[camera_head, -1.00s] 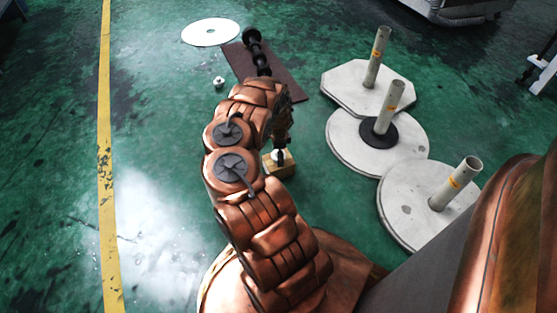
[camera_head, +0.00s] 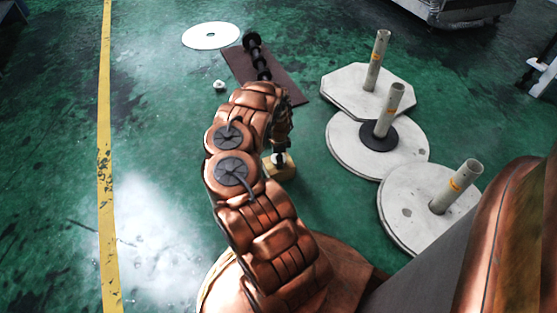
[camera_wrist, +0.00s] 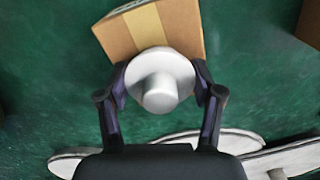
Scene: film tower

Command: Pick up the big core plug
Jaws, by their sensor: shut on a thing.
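The big core plug (camera_wrist: 160,80) is a pale grey round disc with a short knob facing the wrist camera. My gripper (camera_wrist: 160,88) has one finger on each side of it and is shut on it. Behind the plug in the wrist view is a cardboard box (camera_wrist: 184,30) with a tan tape strip. Whether the plug still touches the box cannot be told. In the head view the box (camera_head: 283,172) stands on the floor beside my arm. My arm hides most of the gripper and the plug there.
Three pale stands with upright posts, octagonal (camera_head: 345,88), round with a black ring (camera_head: 350,148) and round (camera_head: 400,215), stand to the right. A brown mat (camera_head: 237,62) bears a black rod. A white disc (camera_head: 200,37) and small white plug (camera_head: 219,86) lie behind. Left floor is clear.

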